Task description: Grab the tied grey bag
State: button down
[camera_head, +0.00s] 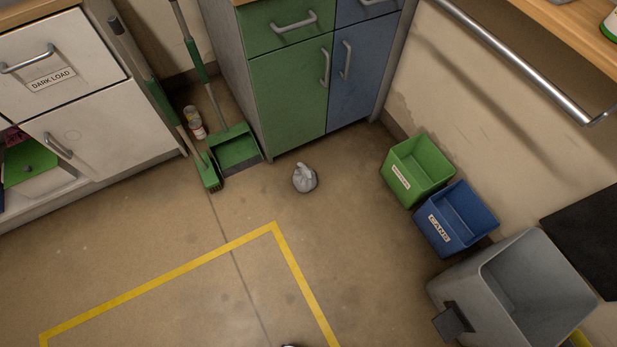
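The tied grey bag (305,178) is a small rounded bundle with a knotted top. It sits on the bare floor near the middle of the head view, in front of the green and blue cabinet. Nothing touches it. My gripper cannot be made out in this view. Only a sliver of something dark and shiny shows at the bottom edge, too little to identify.
A green bin (417,170), a blue bin (456,219) and a large grey bin (462,283) line the right wall. The yellow-taped floor (190,300) is clear.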

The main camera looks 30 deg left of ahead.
aim_at(303, 179)
jog(key=i+u, duration=0.1)
jog(key=u, duration=0.35)
jog(key=i+u, duration=0.1)
jog(key=u, duration=0.3)
jog(key=l+u, duration=0.1)
jog(key=u, duration=0.35)
jog(key=i+l+u, duration=0.1)
jog(key=u, duration=0.35)
jog(key=i+l, duration=0.2)
jog(key=l, duration=0.15)
jog(key=i+l, duration=0.2)
jog(key=l, duration=0.15)
jog(key=i+l, duration=0.15)
jog(key=l, duration=0.25)
